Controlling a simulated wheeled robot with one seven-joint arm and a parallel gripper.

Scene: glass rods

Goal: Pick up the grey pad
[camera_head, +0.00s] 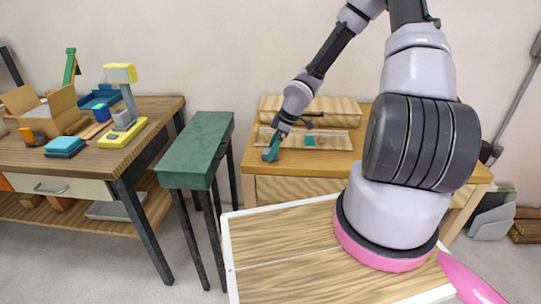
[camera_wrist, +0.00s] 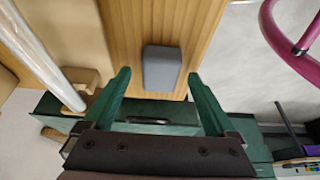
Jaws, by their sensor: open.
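The grey pad (camera_wrist: 162,68) is a small rounded block lying on a wooden surface, near the middle of the wrist view. My gripper (camera_wrist: 159,74) is open, with one green finger to the left of the pad and one to the right. Gaps show between the pad and both fingers, and nothing is held. I cannot tell how far the fingertips are above the surface. In the head view my gripper (camera_head: 271,148) is over the left part of the wooden cabinet top (camera_head: 345,165); I cannot make out the pad there.
A clear rod (camera_wrist: 42,52) lies left of my gripper in the wrist view, by a wooden block (camera_wrist: 82,84). A small teal piece (camera_head: 309,141) is at the cabinet's back. A green narrow table (camera_head: 205,140) and a cluttered workbench (camera_head: 60,170) stand left.

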